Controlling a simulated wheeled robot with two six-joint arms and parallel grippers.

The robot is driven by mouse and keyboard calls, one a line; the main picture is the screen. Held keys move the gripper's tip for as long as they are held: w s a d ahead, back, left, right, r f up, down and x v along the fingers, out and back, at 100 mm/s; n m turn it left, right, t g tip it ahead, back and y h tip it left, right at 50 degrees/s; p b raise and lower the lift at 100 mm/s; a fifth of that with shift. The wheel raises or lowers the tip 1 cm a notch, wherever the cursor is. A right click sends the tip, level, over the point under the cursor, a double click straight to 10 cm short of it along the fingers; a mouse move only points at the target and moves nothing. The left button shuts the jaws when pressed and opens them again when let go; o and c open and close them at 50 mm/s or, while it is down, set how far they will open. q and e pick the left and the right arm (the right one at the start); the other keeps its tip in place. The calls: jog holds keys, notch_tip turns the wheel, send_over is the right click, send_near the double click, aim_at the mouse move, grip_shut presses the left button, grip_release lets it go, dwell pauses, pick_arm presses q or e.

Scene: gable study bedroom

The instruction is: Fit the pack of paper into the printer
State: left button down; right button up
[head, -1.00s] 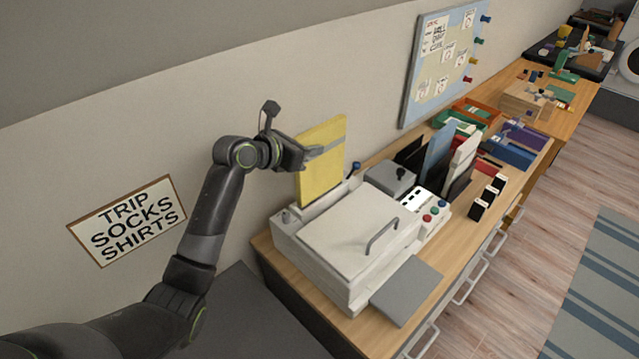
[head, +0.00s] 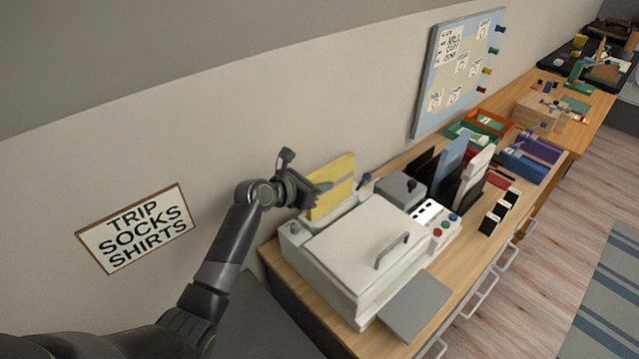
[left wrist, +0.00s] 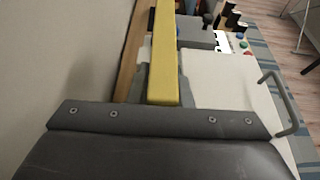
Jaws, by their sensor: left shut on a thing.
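The yellow pack of paper (head: 333,188) stands upright at the rear of the white printer (head: 359,245). Its lower edge is hidden behind or inside the printer's rear feeder, and I cannot tell how deep it sits. My left gripper (head: 318,190) is shut on the pack's near face and side, close to the printer's back. In the left wrist view the pack (left wrist: 164,60) runs straight up from between the fingers (left wrist: 163,92), with the printer (left wrist: 225,95) to its right. My right gripper is not in view.
A grey output tray (head: 416,307) sticks out at the printer's front. A grey box (head: 401,190) and a button panel (head: 436,220) stand beside the printer. Upright files (head: 452,160) are farther along the desk (head: 481,248). The wall is close behind.

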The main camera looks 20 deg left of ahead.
pick_arm(q)
jog(key=c, duration=1.3)
grip_release()
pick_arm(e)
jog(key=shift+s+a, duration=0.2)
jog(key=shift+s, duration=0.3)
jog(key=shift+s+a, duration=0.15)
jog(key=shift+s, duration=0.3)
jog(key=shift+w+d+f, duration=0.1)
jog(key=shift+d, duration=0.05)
pick_arm(q)
jog(key=v, duration=1.2)
jog(key=shift+s, duration=0.1)
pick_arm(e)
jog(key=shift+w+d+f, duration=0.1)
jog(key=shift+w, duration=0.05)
